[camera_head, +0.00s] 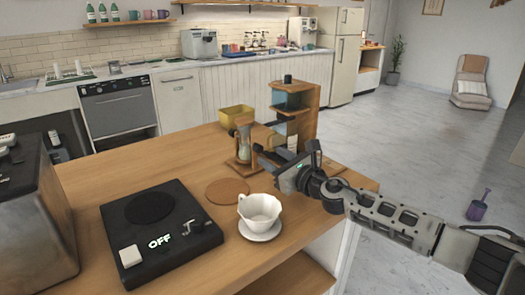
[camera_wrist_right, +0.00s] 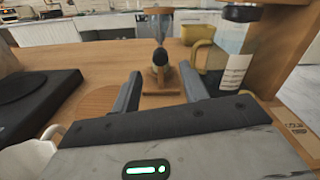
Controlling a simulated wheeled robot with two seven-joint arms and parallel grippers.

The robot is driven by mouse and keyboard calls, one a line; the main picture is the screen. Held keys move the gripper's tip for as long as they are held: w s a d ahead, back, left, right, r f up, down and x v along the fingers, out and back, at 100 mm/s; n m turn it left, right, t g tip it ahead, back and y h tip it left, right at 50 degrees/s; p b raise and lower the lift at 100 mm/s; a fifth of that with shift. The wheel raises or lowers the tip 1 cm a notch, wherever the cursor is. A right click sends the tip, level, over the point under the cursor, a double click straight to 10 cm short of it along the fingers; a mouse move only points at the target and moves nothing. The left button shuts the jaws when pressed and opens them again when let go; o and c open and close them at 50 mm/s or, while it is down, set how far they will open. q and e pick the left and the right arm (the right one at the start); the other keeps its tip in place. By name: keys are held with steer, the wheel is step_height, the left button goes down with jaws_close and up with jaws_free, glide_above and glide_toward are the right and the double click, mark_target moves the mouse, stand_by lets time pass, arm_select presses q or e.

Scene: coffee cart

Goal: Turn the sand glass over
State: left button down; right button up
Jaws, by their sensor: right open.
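The sand glass (camera_head: 243,144) is a small hourglass in a wooden frame. It stands upright on the wooden counter, left of the wooden shelf unit. My right gripper (camera_head: 262,158) is beside it, close to its right side in the head view. In the right wrist view the sand glass (camera_wrist_right: 160,75) is ahead, between the lines of the two open fingers (camera_wrist_right: 158,92). The fingers look empty, and I cannot tell whether they reach around its frame. My left gripper is not in view.
A wooden shelf unit (camera_head: 306,112) stands just right of the sand glass, with a yellow container (camera_head: 236,116) behind. A round cork mat (camera_head: 227,191), a white cup (camera_head: 260,211) on a saucer (camera_head: 260,235) and a black scale (camera_head: 160,238) reading OFF are nearer. Counter between them is bare.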

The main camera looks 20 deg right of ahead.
mark_target(260, 150)
steer(key=shift+b+x, duration=0.55)
steer(key=shift+x, duration=2.2)
jaws_close()
